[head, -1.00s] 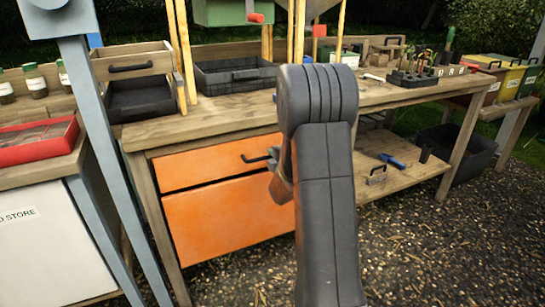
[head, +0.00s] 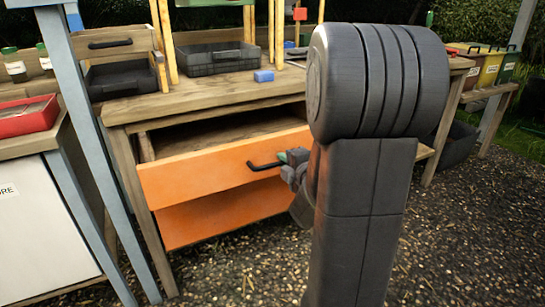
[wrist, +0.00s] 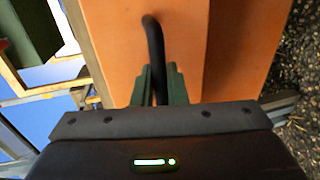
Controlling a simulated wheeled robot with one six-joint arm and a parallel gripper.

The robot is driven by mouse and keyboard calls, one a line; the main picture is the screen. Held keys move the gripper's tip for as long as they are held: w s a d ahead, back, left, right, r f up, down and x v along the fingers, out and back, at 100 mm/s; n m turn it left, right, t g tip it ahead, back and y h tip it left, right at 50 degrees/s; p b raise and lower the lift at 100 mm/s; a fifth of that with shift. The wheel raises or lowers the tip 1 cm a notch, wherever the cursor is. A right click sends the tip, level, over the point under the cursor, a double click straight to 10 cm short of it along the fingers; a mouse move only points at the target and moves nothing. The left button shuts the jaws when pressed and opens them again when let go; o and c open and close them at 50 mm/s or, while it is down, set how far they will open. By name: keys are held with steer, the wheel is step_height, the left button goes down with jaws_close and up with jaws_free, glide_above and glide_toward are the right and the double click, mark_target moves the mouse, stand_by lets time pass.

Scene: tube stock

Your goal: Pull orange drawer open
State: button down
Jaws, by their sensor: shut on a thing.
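The orange drawer (head: 215,168) is the upper one under the wooden workbench, and it stands partly pulled out, with its dark inside showing above the front. Its black bar handle (head: 264,166) is on the drawer front. My gripper (head: 290,160) is at the right end of the handle. In the wrist view my gripper (wrist: 161,88) has its two green-grey fingers shut on the black handle (wrist: 154,45), one on each side of it. The orange front (wrist: 185,45) fills the middle of that view. My arm hides the bench's right part.
A lower orange front (head: 205,217) sits below, closed. A red tray (head: 25,118) lies on the left cabinet. The gravel (head: 245,265) before the bench is clear.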

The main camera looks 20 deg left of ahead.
steer(key=f+v, duration=0.2)
steer(key=v, duration=0.7)
steer(key=shift+s+d, duration=0.2)
steer(key=c, duration=1.5)
jaws_free()
steer(key=shift+c, duration=0.2)
